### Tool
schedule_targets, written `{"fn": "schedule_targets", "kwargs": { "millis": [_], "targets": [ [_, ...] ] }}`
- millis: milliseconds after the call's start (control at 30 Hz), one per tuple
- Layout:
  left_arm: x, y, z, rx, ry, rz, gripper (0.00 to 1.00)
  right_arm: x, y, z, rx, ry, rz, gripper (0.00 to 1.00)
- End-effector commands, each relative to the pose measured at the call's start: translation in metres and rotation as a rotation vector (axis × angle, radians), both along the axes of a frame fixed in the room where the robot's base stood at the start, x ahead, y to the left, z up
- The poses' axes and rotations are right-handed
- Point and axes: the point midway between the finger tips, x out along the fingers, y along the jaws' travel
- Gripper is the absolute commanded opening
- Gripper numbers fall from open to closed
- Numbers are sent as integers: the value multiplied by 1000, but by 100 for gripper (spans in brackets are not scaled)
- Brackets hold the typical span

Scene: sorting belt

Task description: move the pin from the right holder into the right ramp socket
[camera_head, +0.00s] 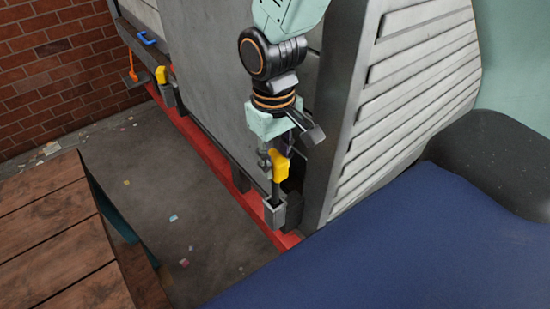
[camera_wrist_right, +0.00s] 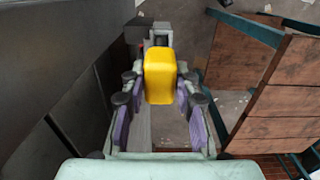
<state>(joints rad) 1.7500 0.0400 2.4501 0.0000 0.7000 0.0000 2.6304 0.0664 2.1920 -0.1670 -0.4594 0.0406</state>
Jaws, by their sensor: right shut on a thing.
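The pin has a yellow handle (camera_head: 280,165) and a thin grey shaft that runs down to a grey block-like holder (camera_head: 275,214) on the side of the grey machine. I cannot tell how deep the shaft sits in it. My right gripper (camera_head: 272,158) is shut on the yellow handle. In the right wrist view the handle (camera_wrist_right: 160,78) fills the gap between the gripper's fingers (camera_wrist_right: 160,105), with the grey holder (camera_wrist_right: 160,34) just beyond. I cannot make out the right ramp socket. My left gripper is not in view.
A second yellow-handled pin (camera_head: 161,75) stands in a similar grey holder (camera_head: 169,95) farther left. An orange hook-like part (camera_head: 132,66) and a blue handle (camera_head: 147,38) are near it. A red rail (camera_head: 208,150) runs along the machine's foot. A wooden table (camera_head: 60,235) stands left.

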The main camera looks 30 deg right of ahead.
Motion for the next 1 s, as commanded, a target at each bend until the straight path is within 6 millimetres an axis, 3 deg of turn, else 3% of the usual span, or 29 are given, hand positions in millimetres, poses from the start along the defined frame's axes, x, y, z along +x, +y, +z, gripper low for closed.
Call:
{"fn": "schedule_targets", "kwargs": {
  "millis": [1000],
  "targets": [
    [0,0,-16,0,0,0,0,0,0,-29,-1,0,2,0]
  ]
}}
